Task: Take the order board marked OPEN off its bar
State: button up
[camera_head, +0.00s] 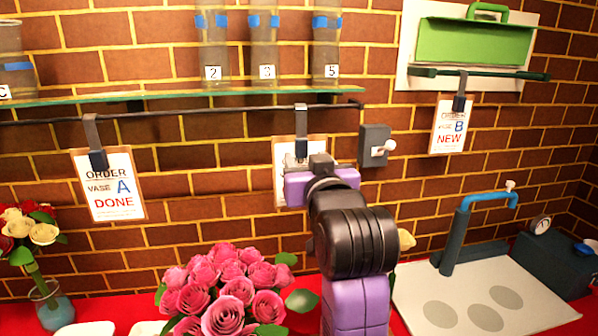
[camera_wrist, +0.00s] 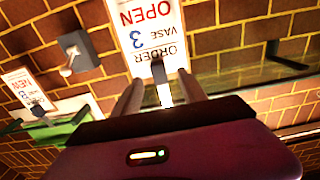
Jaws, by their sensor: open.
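The order board marked OPEN (camera_wrist: 150,38), vase 3, appears upside down in the wrist view, white on a brown backing. In the head view the board (camera_head: 281,180) hangs from the dark bar (camera_head: 220,109) by a grey hook (camera_head: 301,122); my gripper hides most of its face. My gripper (camera_wrist: 160,85) is open. Its two fingers lie on either side of the hook's lower clip (camera_wrist: 163,92) in the wrist view; I cannot tell whether they touch it. In the head view my gripper (camera_head: 312,172) is in front of the board, its fingertips hidden.
The DONE board (camera_head: 112,192) hangs left and the NEW board (camera_head: 450,128) right. A grey switch box (camera_head: 374,146) is close right of the OPEN board. A glass shelf (camera_head: 170,97) with vases runs above. Pink roses (camera_head: 225,290) stand below.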

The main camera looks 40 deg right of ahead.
aim_at(302, 152)
jog(key=shift+p+x, duration=0.45)
jog(key=shift+x, duration=1.85)
grip_shut()
